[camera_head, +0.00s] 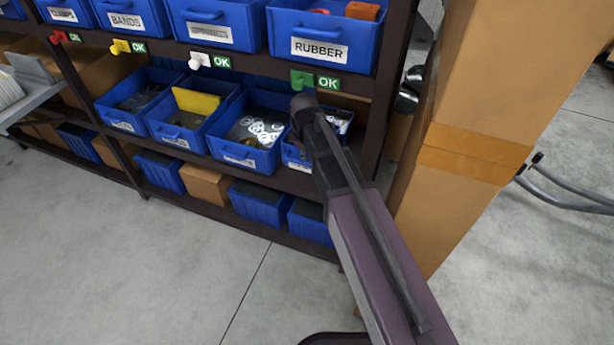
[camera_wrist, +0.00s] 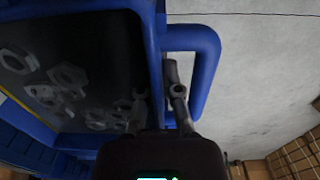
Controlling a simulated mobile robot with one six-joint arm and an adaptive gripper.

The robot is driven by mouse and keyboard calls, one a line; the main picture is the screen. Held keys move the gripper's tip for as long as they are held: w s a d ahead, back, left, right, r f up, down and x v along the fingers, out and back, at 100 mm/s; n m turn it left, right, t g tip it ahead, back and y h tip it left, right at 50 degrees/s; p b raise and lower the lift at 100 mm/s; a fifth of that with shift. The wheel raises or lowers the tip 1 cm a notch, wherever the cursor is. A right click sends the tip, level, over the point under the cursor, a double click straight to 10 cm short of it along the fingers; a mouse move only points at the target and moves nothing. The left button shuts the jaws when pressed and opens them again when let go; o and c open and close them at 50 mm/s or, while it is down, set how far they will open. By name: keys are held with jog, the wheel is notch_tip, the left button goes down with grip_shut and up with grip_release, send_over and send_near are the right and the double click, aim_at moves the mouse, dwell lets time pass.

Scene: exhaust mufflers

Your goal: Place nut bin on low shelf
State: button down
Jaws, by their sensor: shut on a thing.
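The nut bin (camera_head: 293,157) is a blue open bin at the right end of the middle shelf, mostly hidden behind my arm in the head view. In the wrist view the nut bin (camera_wrist: 152,50) shows a dark inside with several large hex nuts and a blue loop handle (camera_wrist: 208,65). My gripper (camera_wrist: 175,90) is shut on the handle side of the bin. The exact finger contact is partly hidden by the gripper body. In the head view the bin appears level with the shelf row; whether it rests on the shelf is unclear.
More blue bins (camera_head: 245,138) fill the middle shelf to the left. The upper shelf holds labelled bins (camera_head: 318,46) with green OK tags. Blue bins (camera_head: 255,200) and a cardboard box (camera_head: 205,183) sit on the bottom shelf. A tall cardboard stack (camera_head: 480,110) stands close right; floor in front is clear.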

aim_at(305, 168)
jog(key=shift+f+b, duration=2.3)
jog(key=shift+f, duration=0.35)
jog(key=shift+f+b, duration=1.85)
jog(key=shift+b, duration=0.05)
jog(key=shift+f, duration=0.15)
jog(key=c, duration=0.8)
grip_release()
jog(key=shift+r, duration=0.2)
notch_tip(305, 168, up, 12)
jog(key=p, duration=1.2)
jog(key=shift+s, duration=0.15)
